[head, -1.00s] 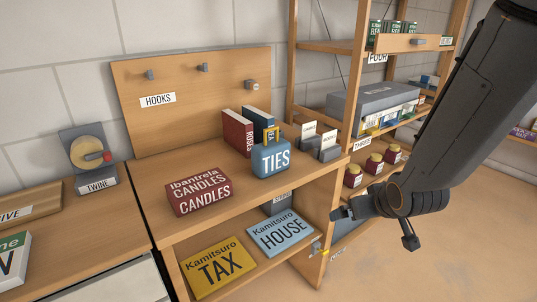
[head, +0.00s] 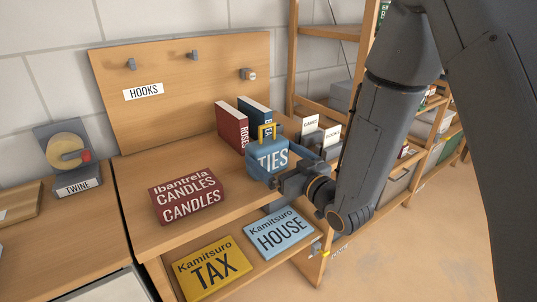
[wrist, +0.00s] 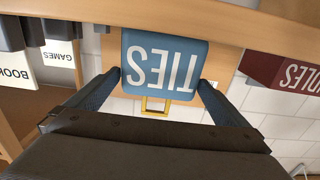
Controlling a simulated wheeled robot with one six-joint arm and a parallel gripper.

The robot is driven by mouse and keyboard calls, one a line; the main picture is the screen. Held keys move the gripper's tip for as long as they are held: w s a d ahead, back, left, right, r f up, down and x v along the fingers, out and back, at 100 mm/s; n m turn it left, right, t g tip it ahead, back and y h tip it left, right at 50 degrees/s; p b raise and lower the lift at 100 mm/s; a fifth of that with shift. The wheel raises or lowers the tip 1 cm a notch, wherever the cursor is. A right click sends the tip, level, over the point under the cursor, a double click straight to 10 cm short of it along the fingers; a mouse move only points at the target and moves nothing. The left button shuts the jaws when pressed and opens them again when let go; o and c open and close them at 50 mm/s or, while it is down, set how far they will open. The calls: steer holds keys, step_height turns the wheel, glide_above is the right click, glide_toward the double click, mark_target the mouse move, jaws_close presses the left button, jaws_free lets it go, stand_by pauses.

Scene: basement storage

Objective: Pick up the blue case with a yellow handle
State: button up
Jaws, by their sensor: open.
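The blue case (head: 268,161) marked TIES stands upright on the wooden bench top, with its yellow handle (head: 267,130) on top. In the head view my gripper (head: 283,178) is right in front of the case and hides its lower right part. In the wrist view the picture is upside down: the blue case (wrist: 160,62) is between the tips of my open gripper (wrist: 160,80), one finger near each side. Its yellow handle (wrist: 154,107) shows below it there. I cannot tell whether the fingers touch the case.
A dark red candles box (head: 187,195) lies left of the case on the bench top (head: 150,165). Red and blue books (head: 232,126) stand behind it. Small label holders (head: 320,135) stand to its right. A lower shelf holds a yellow TAX box (head: 212,267) and a light blue HOUSE box (head: 279,235).

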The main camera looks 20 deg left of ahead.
mark_target(260, 143)
steer(key=shift+p+x, duration=0.85)
steer(key=shift+x, duration=2.95)
steer(key=shift+r, duration=0.1)
steer(key=c, duration=0.8)
